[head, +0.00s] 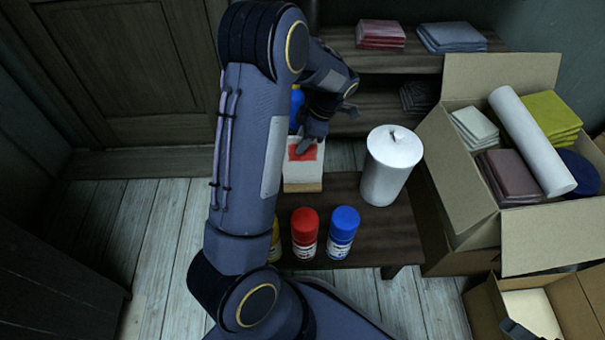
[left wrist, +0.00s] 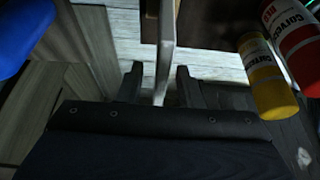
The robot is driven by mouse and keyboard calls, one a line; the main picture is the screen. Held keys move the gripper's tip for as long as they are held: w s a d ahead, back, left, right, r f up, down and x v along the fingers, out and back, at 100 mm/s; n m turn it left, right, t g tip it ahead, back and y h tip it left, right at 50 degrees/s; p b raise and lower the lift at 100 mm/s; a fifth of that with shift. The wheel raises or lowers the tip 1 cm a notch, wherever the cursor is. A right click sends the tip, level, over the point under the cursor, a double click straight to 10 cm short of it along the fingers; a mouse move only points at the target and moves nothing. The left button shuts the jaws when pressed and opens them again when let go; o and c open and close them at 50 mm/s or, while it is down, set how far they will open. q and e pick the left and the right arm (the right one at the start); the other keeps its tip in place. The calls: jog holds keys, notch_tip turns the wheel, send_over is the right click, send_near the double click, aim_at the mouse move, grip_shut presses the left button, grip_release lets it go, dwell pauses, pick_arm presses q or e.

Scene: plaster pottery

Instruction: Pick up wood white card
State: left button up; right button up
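The white card (head: 303,173) stands at the back left of the low dark table, with a red patch on its face and a wood-coloured strip along its bottom. My left gripper (head: 304,146) reaches down to its top from behind my arm. In the left wrist view, the card shows edge-on as a pale upright strip (left wrist: 166,45) between the two fingers of my left gripper (left wrist: 158,82). The fingers are apart, with a visible gap on the left side of the card; contact on the right side is unclear.
Red (head: 304,232), blue (head: 342,230) and partly hidden yellow (head: 275,241) paint bottles stand along the table's front (head: 375,240). A white lidded cylinder (head: 390,168) stands to the card's right. A full cardboard box (head: 465,190) is at right. Another blue object (head: 297,105) is behind my arm.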

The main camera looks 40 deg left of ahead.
pick_arm(q)
grip_shut()
dwell(1.2)
